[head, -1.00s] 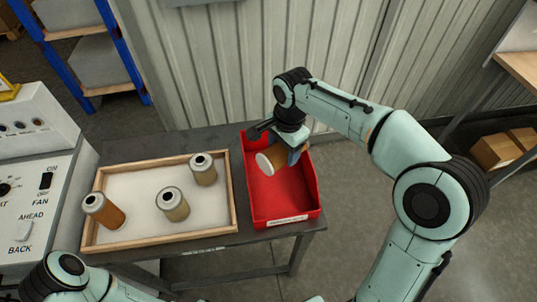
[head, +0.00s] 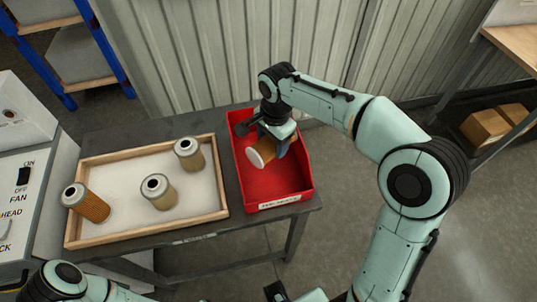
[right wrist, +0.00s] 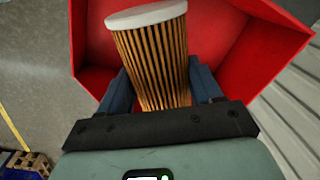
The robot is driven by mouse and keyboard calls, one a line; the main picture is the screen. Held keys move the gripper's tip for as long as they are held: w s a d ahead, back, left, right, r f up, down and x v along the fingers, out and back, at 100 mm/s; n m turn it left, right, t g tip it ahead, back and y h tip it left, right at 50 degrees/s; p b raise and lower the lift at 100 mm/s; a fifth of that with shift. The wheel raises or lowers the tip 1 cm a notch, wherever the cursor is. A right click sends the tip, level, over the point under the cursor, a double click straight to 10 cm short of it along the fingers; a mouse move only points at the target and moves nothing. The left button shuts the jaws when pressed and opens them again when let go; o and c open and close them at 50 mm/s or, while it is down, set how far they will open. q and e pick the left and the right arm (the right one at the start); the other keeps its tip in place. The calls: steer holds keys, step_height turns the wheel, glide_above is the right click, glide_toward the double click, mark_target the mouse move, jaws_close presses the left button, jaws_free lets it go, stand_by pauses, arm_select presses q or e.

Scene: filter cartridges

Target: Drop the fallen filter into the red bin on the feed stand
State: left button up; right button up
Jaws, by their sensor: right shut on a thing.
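The filter (head: 270,148) has an orange-brown pleated body and a white end cap. My right gripper (head: 276,143) is shut on it and holds it lying roughly on its side, within the outline of the red bin (head: 300,180). In the right wrist view the filter (right wrist: 152,62) sits between the two blue fingers, with the red bin (right wrist: 262,40) behind it. I cannot tell whether the filter touches the bin's floor. The bin stands on the dark feed stand (head: 150,131). My left gripper is out of view; only part of that arm shows at the lower left.
A wooden-rimmed tray (head: 222,180) left of the bin holds an orange-brown filter (head: 88,204) and two tan filters (head: 160,192), (head: 190,155). A control panel (head: 20,215) stands at the far left. A corrugated wall (head: 225,60) rises behind the stand.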

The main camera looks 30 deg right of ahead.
steer(key=o, duration=1.2)
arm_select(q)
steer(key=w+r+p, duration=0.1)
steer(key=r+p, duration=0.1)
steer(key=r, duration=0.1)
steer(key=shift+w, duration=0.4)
arm_select(e)
steer(key=r, duration=0.9)
steer(key=s+r, duration=0.1)
steer(key=r, duration=0.3)
steer(key=shift+d+r, duration=0.15)
steer(key=shift+r, duration=0.1)
